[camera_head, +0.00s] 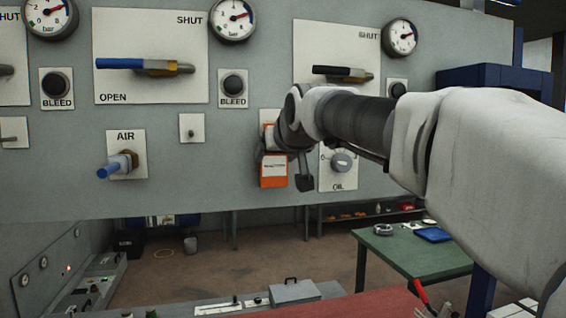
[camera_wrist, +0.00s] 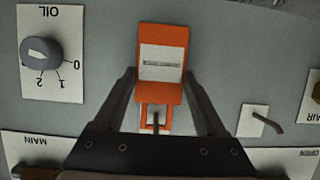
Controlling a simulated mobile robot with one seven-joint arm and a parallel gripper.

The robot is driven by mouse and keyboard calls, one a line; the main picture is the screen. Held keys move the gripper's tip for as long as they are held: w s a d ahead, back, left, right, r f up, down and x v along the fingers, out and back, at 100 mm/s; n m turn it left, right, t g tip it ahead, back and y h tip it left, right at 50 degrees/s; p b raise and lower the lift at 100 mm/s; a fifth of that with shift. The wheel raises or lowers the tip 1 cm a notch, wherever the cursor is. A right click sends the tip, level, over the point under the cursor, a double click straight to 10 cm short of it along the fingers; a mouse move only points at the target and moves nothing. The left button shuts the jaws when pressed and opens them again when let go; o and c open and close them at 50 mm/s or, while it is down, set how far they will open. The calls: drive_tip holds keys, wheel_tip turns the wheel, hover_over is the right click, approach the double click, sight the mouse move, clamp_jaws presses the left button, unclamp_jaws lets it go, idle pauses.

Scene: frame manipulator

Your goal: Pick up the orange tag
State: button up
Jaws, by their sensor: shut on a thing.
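The orange tag (camera_head: 273,180) has a white label and is upright against the grey panel in the head view. In the wrist view the tag (camera_wrist: 163,82), seen upside down, lies between the two dark fingers of my gripper (camera_wrist: 160,74). The fingers are shut on its sides. The tag's narrow slotted end is around a small peg (camera_wrist: 156,120) on the panel. In the head view my gripper (camera_head: 287,165) is partly hidden by my wrist. The pale plate behind the tag is mostly covered.
An OIL knob (camera_head: 341,162) is just right of the tag. A small toggle (camera_head: 191,127) and the blue-handled AIR valve (camera_head: 116,165) are to its left. Lever valves (camera_head: 150,66) and gauges (camera_head: 232,15) are above. A green table (camera_head: 400,255) stands beyond, below the panel.

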drive_tip(key=shift+r, duration=0.1)
drive_tip(key=s+d+b, duration=0.2)
drive_tip(key=s, duration=0.6)
drive_tip(key=s+d+r+b, duration=0.1)
drive_tip(key=s+d+b, duration=0.2)
drive_tip(key=s, duration=0.6)
drive_tip(key=shift+s+r, duration=0.15)
